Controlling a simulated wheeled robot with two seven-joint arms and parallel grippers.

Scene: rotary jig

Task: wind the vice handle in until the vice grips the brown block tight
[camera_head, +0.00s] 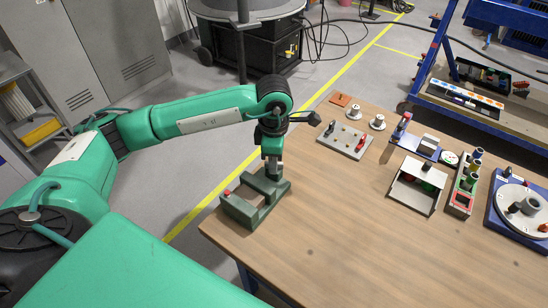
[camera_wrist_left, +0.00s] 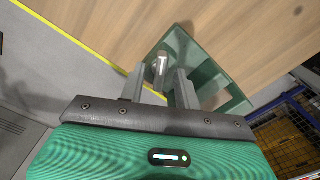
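The green vice (camera_head: 242,210) stands at the near left corner of the wooden table. In the left wrist view the vice (camera_wrist_left: 207,75) lies beyond my fingers. My left gripper (camera_head: 272,172) points down at the far right end of the vice. In the left wrist view my left gripper (camera_wrist_left: 160,82) has its two grey fingers apart. A shiny metal handle part (camera_wrist_left: 160,66) shows between the fingers, with gaps beside it. I cannot make out a brown block in the vice; my gripper and the jaws may hide it. My right gripper is out of view.
A grey plate with pegs (camera_head: 344,139), an orange-brown piece (camera_head: 340,99), an open-fronted box (camera_head: 417,186) and a round dial on a blue base (camera_head: 520,203) stand farther right. The table's front middle is clear. A small red piece (camera_head: 227,193) sits at the vice's left end.

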